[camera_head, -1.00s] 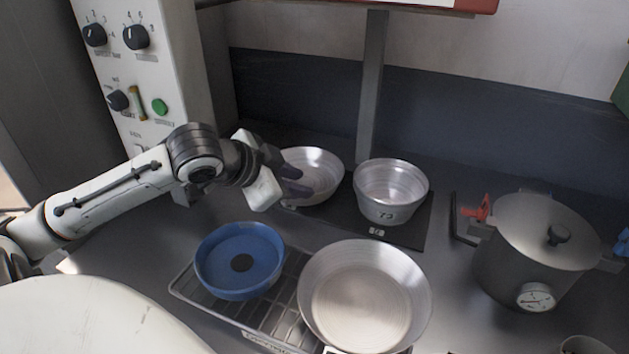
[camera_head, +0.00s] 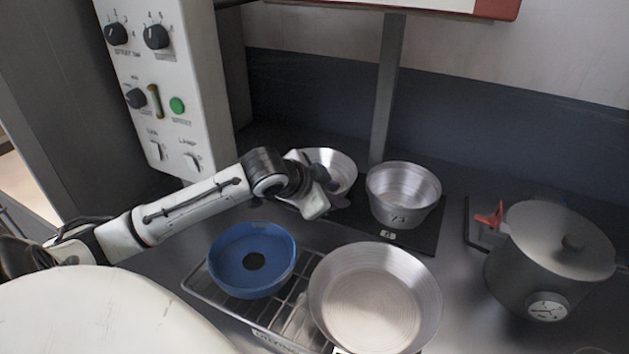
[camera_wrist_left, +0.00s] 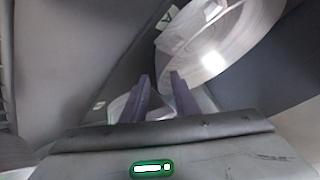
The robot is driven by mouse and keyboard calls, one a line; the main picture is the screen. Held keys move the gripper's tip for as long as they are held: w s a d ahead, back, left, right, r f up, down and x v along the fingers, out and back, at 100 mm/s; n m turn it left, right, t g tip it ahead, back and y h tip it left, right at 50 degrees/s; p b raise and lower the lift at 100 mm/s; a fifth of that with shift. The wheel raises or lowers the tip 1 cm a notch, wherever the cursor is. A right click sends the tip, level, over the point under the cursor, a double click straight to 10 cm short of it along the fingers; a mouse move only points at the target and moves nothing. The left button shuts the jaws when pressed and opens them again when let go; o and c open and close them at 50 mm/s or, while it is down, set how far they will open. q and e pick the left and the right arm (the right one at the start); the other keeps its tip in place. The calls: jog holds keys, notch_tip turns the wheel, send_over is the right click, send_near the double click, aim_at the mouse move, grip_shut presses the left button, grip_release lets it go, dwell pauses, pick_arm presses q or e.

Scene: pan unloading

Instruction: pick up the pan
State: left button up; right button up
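A silver pan (camera_head: 340,165) stands at the back left on the dark mat, partly hidden by my left gripper. My left gripper (camera_head: 331,187) is at the front side of this pan, low over its rim. In the left wrist view the two dark fingers (camera_wrist_left: 161,82) are apart, with a gap between them. Shiny metal shows under and beside them; whether they touch the rim I cannot tell. A wide silver pan (camera_head: 375,300) and a blue pan (camera_head: 253,260) sit on the wire rack. My right gripper is out of view.
A deeper silver pot (camera_head: 403,195) stands on the dark mat (camera_head: 425,238), right of the back pan. A lidded grey pot with a gauge (camera_head: 548,265) stands at the right. A grey post (camera_head: 386,90) rises behind. The wire rack (camera_head: 240,320) is at the front.

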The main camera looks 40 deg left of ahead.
pick_arm(q)
grip_shut()
jog(key=shift+r, duration=0.1)
